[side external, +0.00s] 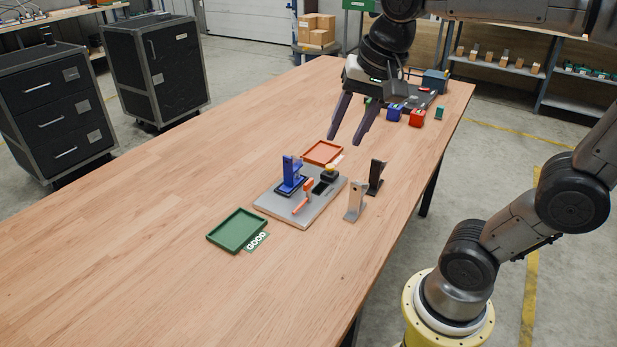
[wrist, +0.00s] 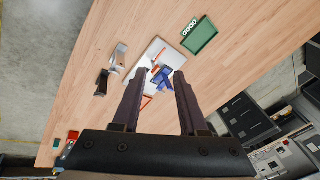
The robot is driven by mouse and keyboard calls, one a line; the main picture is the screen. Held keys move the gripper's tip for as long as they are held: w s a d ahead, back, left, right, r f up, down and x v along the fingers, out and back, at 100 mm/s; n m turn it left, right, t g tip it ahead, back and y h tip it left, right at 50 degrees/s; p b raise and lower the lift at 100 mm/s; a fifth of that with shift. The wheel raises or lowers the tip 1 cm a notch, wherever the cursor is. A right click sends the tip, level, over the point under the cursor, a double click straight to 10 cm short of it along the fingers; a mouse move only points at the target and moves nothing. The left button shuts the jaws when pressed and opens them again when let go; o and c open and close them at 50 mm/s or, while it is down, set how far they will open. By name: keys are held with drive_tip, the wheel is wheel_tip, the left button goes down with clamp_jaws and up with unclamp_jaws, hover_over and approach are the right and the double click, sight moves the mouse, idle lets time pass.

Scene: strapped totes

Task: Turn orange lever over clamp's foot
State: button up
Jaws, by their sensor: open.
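A grey plate (side external: 290,218) lies on the table and carries a blue bracket (side external: 290,173) standing upright on a dark blue base. An orange lever (side external: 303,196) is on the plate in front of the bracket, slanting up to the right. A small black block with a yellow top (side external: 330,173) sits at the plate's right side. I cannot make out the clamp's foot clearly. My gripper (side external: 347,140) is open and empty, above and behind the plate, touching nothing. In the wrist view, the plate (wrist: 150,52) and blue bracket (wrist: 163,77) show between and beyond my fingers (wrist: 160,72).
A green tray (side external: 238,231) with a GOOD label is left of the plate; an orange-red tray (side external: 322,152) is behind it. A grey bracket (side external: 355,202) and a black bracket (side external: 376,177) stand to its right. Blue and red bins (side external: 417,118) are farther back. The table's left side is clear.

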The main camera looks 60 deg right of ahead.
drive_tip(key=w+d+f+m+g, duration=0.15)
drive_tip(key=w+d+m, duration=0.35)
drive_tip(key=w, duration=0.5)
drive_tip(key=m+g, duration=0.2)
approach(309, 181)
wheel_tip(309, 181, down, 9)
drive_tip(key=shift+w+r, duration=0.15)
clamp_jaws()
idle(0.9)
